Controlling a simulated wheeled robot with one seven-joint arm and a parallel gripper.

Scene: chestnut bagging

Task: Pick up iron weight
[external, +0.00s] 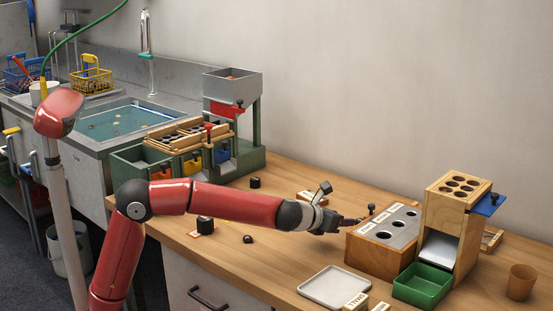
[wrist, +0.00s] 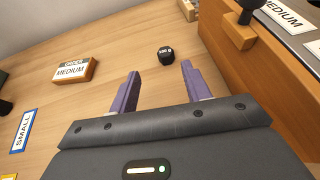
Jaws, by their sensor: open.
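A small black iron weight (wrist: 165,55) with pale markings on its top stands on the wooden table in the wrist view. It lies just beyond my gripper (wrist: 160,70), roughly between the lines of the two purple fingers and apart from them. The fingers are spread with nothing between them. In the external view my gripper (external: 349,221) is low over the table, close to the left side of the wooden box with holes (external: 382,259). I cannot make out that weight there; the gripper seems to hide it.
Other black weights (external: 205,223) (external: 255,182) stand farther left. A grey tray (external: 328,301) and a green bin (external: 421,295) are in front.

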